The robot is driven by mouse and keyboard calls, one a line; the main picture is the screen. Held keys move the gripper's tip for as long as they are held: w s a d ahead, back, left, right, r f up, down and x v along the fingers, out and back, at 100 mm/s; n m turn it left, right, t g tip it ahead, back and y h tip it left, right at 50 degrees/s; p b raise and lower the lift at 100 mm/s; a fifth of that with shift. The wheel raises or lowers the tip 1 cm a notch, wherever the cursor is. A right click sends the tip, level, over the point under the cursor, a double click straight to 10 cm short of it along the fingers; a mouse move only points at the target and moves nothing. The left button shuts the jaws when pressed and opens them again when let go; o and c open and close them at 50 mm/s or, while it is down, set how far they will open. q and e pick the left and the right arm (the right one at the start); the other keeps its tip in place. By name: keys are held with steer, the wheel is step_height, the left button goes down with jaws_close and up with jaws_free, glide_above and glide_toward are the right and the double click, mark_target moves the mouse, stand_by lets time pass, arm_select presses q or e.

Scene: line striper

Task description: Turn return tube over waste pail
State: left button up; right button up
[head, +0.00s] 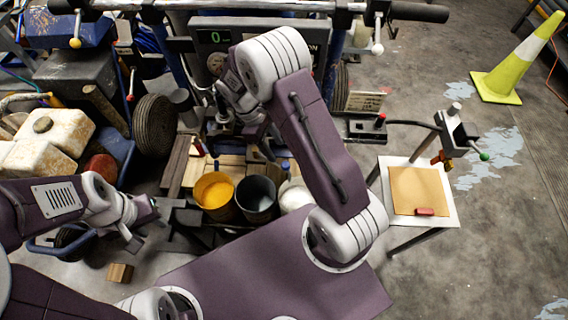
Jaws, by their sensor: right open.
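Three pails stand in a row below the striper: one with yellow paint (214,192), a dark grey one (256,198), and a white one (294,196) partly behind my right arm. I cannot tell from looks alone which is the waste pail. I cannot pick out the return tube among the dark parts above the pails. My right gripper (258,140) is open at the striper's front, above and behind the pails, partly hidden by its own wrist. My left gripper (146,228) is open and empty, to the left of the pails.
The striper (222,38) with its wheel (154,125) fills the back. A small table (450,216) with a tan board and a red block (425,211) stands right. A wooden block (120,272) lies front left.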

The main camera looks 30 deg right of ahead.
mark_target(285, 163)
steer(key=b+x, duration=0.1)
steer(key=x, duration=0.7)
steer(key=shift+f, duration=0.35)
jaws_close()
stand_by(0.9)
